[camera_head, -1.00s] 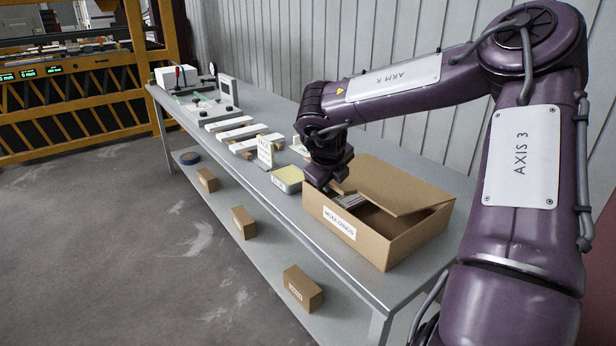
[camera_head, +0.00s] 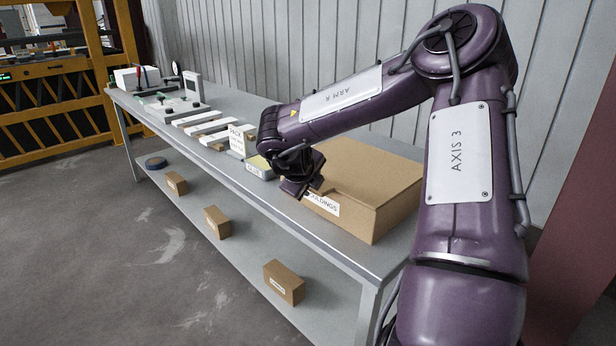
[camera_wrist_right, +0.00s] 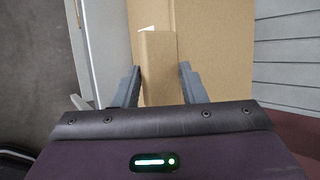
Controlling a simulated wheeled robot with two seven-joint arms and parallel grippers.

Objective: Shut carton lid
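The brown cardboard carton (camera_head: 380,205) stands at the near end of the bench. Its lid (camera_head: 365,168) lies down over the top and looks level, with no opening visible. My right gripper (camera_head: 300,190) is at the carton's front left corner and hides part of its label (camera_head: 325,203). In the right wrist view, my right gripper's fingers (camera_wrist_right: 160,66) are apart, on either side of a narrow strip of cardboard (camera_wrist_right: 158,55). I cannot tell whether they touch it. The carton (camera_wrist_right: 215,50) fills the area to its right. My left gripper is not in view.
The grey bench (camera_head: 345,255) runs back to the left. White strips (camera_head: 205,128), a yellow-topped box (camera_head: 260,166) and a standing card (camera_head: 237,140) are left of the carton. Small boxes (camera_head: 284,281) sit on the lower shelf. A ribbed wall stands behind.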

